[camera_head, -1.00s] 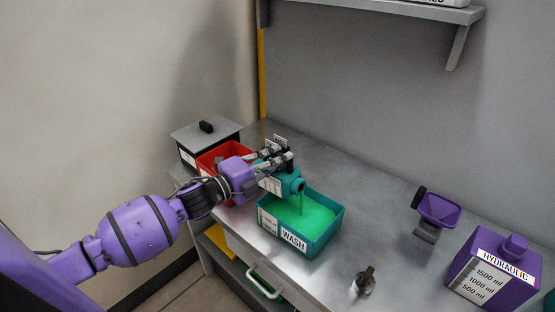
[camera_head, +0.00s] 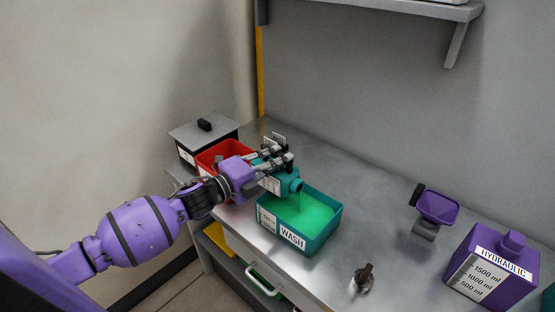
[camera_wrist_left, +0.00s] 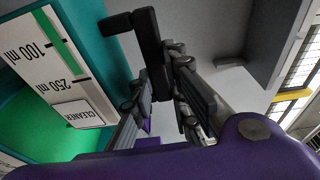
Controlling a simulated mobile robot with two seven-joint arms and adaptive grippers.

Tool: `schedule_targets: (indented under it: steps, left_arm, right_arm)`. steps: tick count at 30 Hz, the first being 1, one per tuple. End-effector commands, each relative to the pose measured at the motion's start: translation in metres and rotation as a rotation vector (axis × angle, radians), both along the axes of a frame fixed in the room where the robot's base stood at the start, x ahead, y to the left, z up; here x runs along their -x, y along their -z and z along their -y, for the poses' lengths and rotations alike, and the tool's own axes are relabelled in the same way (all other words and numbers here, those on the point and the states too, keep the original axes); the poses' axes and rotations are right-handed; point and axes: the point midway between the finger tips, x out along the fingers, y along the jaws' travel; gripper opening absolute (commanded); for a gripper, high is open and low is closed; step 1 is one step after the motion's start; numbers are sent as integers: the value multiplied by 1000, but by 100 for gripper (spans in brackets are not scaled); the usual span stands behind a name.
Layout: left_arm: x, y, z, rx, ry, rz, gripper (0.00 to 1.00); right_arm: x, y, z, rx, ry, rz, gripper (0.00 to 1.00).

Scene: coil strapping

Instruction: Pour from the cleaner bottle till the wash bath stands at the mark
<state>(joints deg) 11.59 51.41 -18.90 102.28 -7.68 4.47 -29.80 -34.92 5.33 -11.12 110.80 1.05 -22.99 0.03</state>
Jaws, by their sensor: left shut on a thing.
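The teal cleaner bottle (camera_head: 290,182) is tilted over the wash bath, its mouth facing down to the right. A thin green stream shows below its mouth. In the left wrist view, the bottle's white scale label (camera_wrist_left: 62,70) reads 100 ml, 250 ml and CLEANER. The teal wash bath (camera_head: 315,245) holds bright green liquid below its rim; a marked label is on its left side, too small to read. My left gripper (camera_head: 280,155) is shut on the bottle above the bath's back-left corner; it also shows in the left wrist view (camera_wrist_left: 160,80). My right gripper is not in view.
A red bin (camera_head: 213,158) and a grey lidded box (camera_head: 190,140) stand at left. A dark metal fitting (camera_head: 363,278), a purple scoop-like holder (camera_head: 437,207) and a purple HYDRAULIC container (camera_head: 492,270) stand at right. The bench (camera_head: 375,215) between is clear. A shelf hangs above.

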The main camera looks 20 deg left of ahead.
Motion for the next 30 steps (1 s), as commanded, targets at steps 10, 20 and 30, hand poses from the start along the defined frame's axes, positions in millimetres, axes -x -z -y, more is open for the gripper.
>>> schedule_targets:
  steps: [10,20,30]
  left_arm:
    - [1,1,3,-36,0,16,0]
    - [1,3,5,-55,1,22,0]
    - [-1,-4,-1,16,1,-2,0]
  right_arm:
    - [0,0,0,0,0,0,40]
    - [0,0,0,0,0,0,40]
    - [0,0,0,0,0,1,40]
